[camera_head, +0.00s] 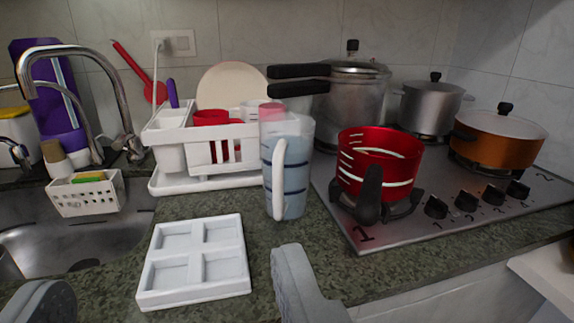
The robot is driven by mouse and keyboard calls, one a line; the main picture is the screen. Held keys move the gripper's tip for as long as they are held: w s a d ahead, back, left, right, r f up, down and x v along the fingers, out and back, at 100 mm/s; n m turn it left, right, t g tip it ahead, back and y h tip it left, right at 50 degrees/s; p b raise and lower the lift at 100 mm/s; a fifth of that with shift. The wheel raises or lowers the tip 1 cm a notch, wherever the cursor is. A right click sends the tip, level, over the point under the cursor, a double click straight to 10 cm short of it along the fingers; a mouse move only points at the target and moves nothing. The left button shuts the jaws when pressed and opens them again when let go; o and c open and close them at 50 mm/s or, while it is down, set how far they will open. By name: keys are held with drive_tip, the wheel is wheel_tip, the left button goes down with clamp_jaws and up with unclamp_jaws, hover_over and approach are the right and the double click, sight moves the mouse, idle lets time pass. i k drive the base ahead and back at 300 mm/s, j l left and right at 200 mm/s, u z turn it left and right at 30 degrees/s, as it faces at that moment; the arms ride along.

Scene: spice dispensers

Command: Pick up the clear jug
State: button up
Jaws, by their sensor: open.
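The clear jug (294,178) stands upright on the dark stone counter, between the white dish rack and the stove. It is see-through and bluish with dark bands, and its pale handle faces me. Something red shows at its upper left. My gripper (168,280) is open, with one finger at the bottom left and the other at the bottom middle. The right finger is in front of and below the jug, apart from it in the picture. No object is between the fingers.
A white four-compartment tray (245,291) lies on the counter in front. A red pot (350,178) stands on the stove (400,215) close to the jug's right. A white dish rack (235,180) is behind left. A sink (40,245) is at left.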

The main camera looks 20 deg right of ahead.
sight(287, 138)
drive_tip(key=i+l+z, duration=0.5)
drive_tip(key=i, duration=0.3)
drive_tip(key=l, duration=0.1)
